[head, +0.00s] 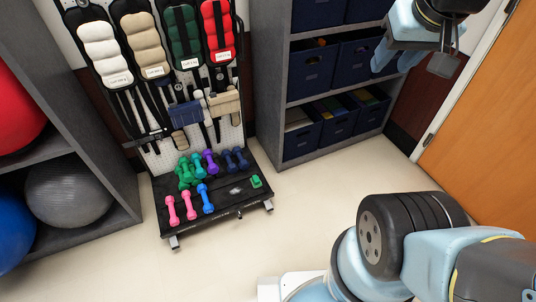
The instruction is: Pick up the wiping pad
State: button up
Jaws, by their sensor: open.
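A small green block (256,181), which looks like the wiping pad, lies on the right part of the low black platform (226,206) of the weight rack. It is small in the head view, so its exact form is hard to tell. My gripper (444,64) is at the upper right, partly seen, high up and far from the green block. It is open, and nothing shows between its fingers.
Several dumbbells, among them a pink one (172,210) and a blue one (204,198), stand on the platform left of the block. Cuff weights (100,50) hang above. A shelf with navy bins (338,118) stands behind right. The pale floor (300,200) is clear in front.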

aim_at(256, 183)
jog(key=u, duration=0.2)
jog(key=i, duration=1.1)
jog(key=u, duration=0.55)
